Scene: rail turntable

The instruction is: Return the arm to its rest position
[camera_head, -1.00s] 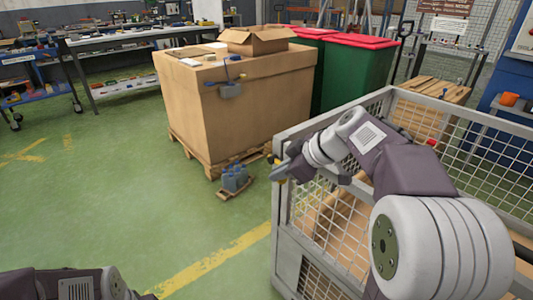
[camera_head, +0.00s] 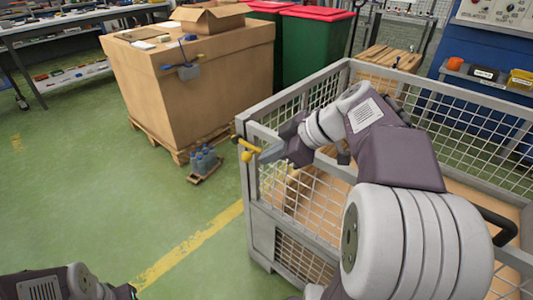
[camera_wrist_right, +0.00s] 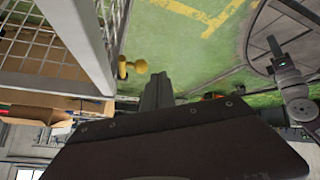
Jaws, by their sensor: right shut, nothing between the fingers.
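My right arm reaches over the mesh cage (camera_head: 262,222) in the head view. Its gripper (camera_head: 268,153) is shut and empty at the cage's near left corner post. A yellow knob (camera_head: 246,153) on that post is just left of the fingertips. In the right wrist view the shut fingers (camera_wrist_right: 157,90) point at the green floor, with the yellow knob (camera_wrist_right: 133,67) beside them, apart in the picture. My left arm shows only at the bottom left of the head view. Its gripper (camera_head: 122,291) is mostly cut off, so its jaws cannot be made out.
A large cardboard box (camera_head: 195,90) stands on a pallet behind, with small bottles (camera_head: 203,159) on the floor before it. Green bins (camera_head: 315,50) and a blue cabinet (camera_head: 480,45) are at the back. The green floor at left is clear.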

